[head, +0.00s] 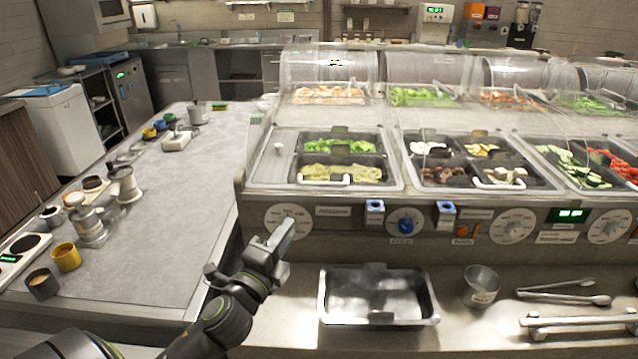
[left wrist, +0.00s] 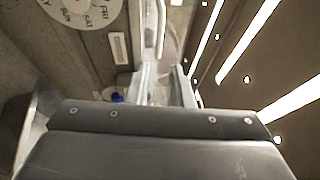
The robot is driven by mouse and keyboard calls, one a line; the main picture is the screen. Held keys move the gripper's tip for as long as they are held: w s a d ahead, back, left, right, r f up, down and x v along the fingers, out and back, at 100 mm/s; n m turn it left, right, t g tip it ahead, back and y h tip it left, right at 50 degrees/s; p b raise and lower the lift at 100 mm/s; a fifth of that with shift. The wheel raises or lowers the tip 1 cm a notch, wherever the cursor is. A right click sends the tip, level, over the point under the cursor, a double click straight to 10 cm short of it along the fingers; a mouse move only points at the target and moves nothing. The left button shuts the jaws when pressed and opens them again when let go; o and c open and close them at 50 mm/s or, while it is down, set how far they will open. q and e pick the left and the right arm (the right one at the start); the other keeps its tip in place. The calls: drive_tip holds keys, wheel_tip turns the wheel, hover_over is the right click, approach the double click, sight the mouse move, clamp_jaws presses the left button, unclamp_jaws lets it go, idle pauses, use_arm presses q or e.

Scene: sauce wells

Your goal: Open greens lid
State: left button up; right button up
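The left front well holds leafy greens (head: 338,145) at the back and a paler green filling (head: 342,172) in front. A clear lid (head: 397,165) seems to lie over this well, with a white handle (head: 340,181) at its front edge; the lid looks down. My left gripper (head: 285,235) is in front of the counter face, below and left of the handle, apart from it. In the left wrist view its two fingers (left wrist: 162,88) stand apart with nothing visible between them. My right gripper is not in view.
A day dial (head: 288,220) and a blue knob (head: 405,222) are on the counter front. A metal tray (head: 325,300), a metal cup (head: 481,286) and tongs (head: 562,292) lie on the lower shelf. Curved clear covers (head: 328,70) stand behind the wells.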

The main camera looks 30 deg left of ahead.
sight(319, 182)
use_arm(q)
drive_tip(key=p+x, duration=0.3)
drive_tip(key=x, duration=1.2)
drive_tip(key=shift+d, duration=0.1)
drive_tip(key=shift+w+p, duration=0.3)
drive_tip(key=shift+w, duration=0.25)
drive_tip(key=shift+c, duration=0.2)
clamp_jaws()
